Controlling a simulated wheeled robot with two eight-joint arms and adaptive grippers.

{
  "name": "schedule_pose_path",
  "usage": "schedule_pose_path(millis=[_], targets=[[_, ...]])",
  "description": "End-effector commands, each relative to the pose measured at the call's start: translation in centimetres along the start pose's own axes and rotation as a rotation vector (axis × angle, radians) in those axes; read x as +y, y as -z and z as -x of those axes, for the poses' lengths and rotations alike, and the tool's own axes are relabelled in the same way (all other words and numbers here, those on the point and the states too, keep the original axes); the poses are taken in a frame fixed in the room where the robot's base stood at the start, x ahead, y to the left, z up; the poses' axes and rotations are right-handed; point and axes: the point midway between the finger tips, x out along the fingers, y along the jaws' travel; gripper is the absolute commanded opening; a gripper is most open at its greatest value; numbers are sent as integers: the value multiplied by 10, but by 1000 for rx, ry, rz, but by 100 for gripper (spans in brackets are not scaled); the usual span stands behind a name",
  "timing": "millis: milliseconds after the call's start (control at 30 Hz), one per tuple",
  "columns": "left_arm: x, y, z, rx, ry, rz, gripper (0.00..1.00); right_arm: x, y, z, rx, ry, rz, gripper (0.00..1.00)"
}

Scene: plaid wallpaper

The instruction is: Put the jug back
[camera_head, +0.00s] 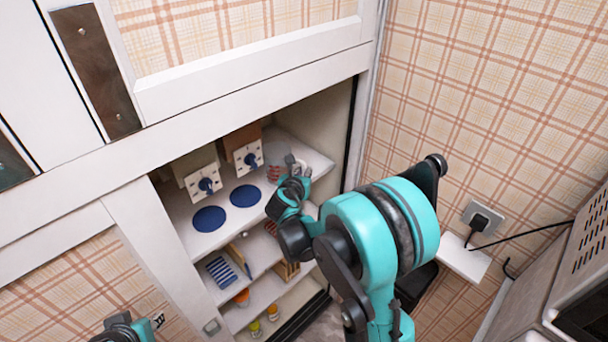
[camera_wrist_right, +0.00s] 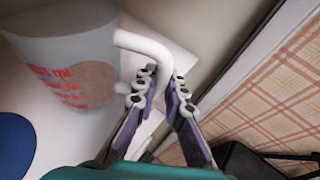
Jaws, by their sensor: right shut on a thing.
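The jug (camera_head: 273,168) is a pale see-through measuring jug with red markings, at the right end of the cupboard's upper shelf. In the right wrist view the jug (camera_wrist_right: 70,85) fills the upper left, with its white handle (camera_wrist_right: 150,45) towards me. My right gripper (camera_head: 293,180) is shut on the handle; its fingers (camera_wrist_right: 160,92) close around it in the wrist view. I cannot tell whether the jug's base touches the shelf. Part of my left arm shows at the bottom left, with what may be its gripper (camera_head: 158,320), too little to judge.
Lower shelves hold a striped item (camera_head: 221,271) and small pots (camera_head: 272,312). The cupboard's right wall and plaid wall are close to my right arm.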

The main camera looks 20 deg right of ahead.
Motion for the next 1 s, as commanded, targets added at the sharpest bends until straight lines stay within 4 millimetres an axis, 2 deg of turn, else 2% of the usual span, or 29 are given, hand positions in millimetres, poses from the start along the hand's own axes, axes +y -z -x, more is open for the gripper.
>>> schedule_pose_path(millis=[333, 400, 433, 833, 1000], targets=[[0, -2, -3, 0, 0, 0, 30, 0, 3, -2, 0, 0, 0, 0], [0, -2, -2, 0, 0, 0, 30, 0, 3, -1, 0, 0, 0, 23], [0, -1, -2, 0, 0, 0, 30, 0, 3, -1, 0, 0, 0, 31], [0, 2, 2, 0, 0, 0, 30, 0, -2, 2, 0, -1, 0, 31], [0, 4, 6, 0, 0, 0, 30, 1, -2, 32, 0, -4, 1, 31]])
